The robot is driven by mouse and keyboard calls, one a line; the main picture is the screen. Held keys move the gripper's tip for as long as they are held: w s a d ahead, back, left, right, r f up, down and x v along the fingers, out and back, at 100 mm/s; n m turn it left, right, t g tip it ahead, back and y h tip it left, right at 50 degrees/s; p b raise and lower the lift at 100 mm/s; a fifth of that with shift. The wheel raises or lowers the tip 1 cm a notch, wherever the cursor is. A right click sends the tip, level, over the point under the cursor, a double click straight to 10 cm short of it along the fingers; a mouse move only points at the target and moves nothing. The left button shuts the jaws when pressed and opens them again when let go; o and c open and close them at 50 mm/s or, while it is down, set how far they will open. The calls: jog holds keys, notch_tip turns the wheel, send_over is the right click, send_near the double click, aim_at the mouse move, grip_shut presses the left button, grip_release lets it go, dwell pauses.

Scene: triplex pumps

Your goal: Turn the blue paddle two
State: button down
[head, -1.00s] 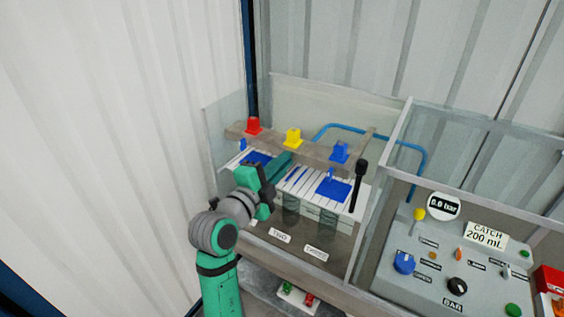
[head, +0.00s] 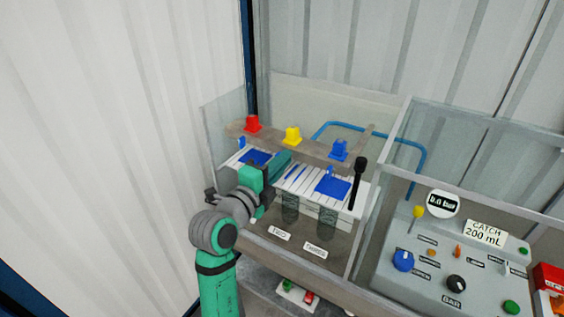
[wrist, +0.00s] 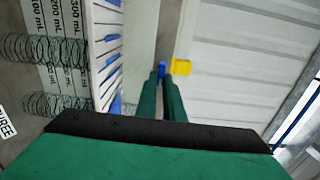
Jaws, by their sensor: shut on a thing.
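My gripper (head: 284,157) reaches over the middle of the three striped units, above the label TWO (head: 280,233). In the wrist view its two fingers (wrist: 162,76) are close together, with a small blue piece (wrist: 162,69) at their tips, which I take to be blue paddle two. The fingers hide it in the head view. Similar small blue paddles stand on the left unit (head: 242,142) and the right unit (head: 330,172). Part of the middle unit's blue-marked striped face (head: 297,175) shows beside the gripper.
A rail (head: 314,150) behind carries red (head: 252,124), yellow (head: 292,135) and blue (head: 339,150) caps. A black lever (head: 357,180) stands at right. Clear walls (head: 224,142) surround the units. A control panel (head: 455,262) with a gauge (head: 443,204) is further right.

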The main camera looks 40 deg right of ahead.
jog(key=c, duration=1.9)
grip_release()
jog(key=shift+o, duration=0.2)
jog(key=v, duration=1.1)
jog(key=shift+d, duration=0.1)
jog(key=s+a+f+n+t+y, duration=0.3)
jog(key=a+f+n+t+y, duration=0.3)
jog(key=f+n, duration=0.65)
jog(key=s+a+f+n+t+y, duration=0.25)
jog(key=a+f+n+y, duration=0.25)
jog(key=a+f+n, duration=0.55)
jog(key=s+a+f+n+y, duration=0.4)
jog(key=s+a+f+n, duration=0.15)
jog(key=s+f, duration=0.45)
jog(key=s+a+r+n+y, duration=0.1)
jog(key=s+a+r+n, duration=0.1)
jog(key=s, duration=1.4)
jog(key=shift+a+n+y, duration=0.3)
jog(key=shift+a+n, duration=0.25)
jog(key=shift+a, duration=0.6)
